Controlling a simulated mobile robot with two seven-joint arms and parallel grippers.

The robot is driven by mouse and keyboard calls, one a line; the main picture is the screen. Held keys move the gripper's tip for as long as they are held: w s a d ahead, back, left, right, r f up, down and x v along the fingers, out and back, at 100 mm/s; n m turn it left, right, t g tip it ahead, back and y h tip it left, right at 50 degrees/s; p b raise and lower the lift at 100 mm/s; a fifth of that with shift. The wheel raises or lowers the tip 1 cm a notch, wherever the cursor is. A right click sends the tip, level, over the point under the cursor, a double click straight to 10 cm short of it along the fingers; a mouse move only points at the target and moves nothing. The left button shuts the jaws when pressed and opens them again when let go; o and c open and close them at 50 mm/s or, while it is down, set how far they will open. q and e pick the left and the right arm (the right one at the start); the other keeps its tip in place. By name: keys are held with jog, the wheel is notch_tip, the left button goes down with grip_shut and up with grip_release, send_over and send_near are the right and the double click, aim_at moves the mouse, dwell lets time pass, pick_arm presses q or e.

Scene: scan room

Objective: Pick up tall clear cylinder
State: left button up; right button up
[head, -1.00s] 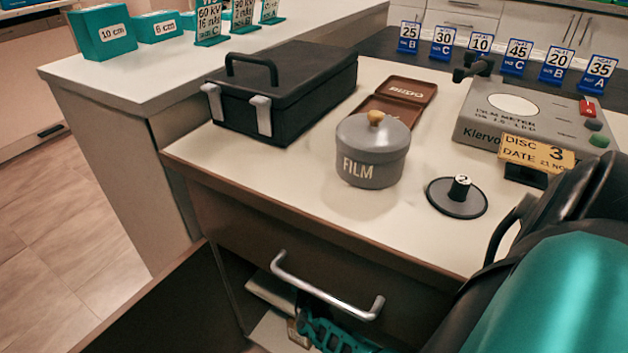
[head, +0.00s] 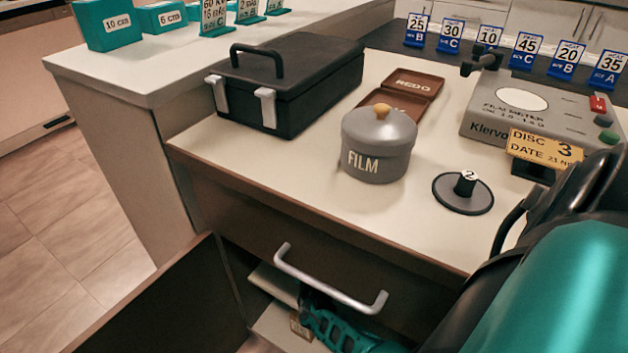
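I see no tall clear cylinder in the head view. Below the counter a dark door (head: 165,305) stands open, and an open compartment shows part of its contents. My teal and black arm fills the lower right corner.
The counter holds a black case (head: 285,85), a grey FILM pot (head: 378,150), brown trays (head: 413,84), a grey disc (head: 463,195) with a post, and a film meter (head: 530,110). A drawer handle (head: 330,283) sticks out in front. Floor (head: 70,230) is clear at left.

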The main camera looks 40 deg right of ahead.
grip_shut()
jog(key=shift+r, duration=0.1)
dwell(0.4)
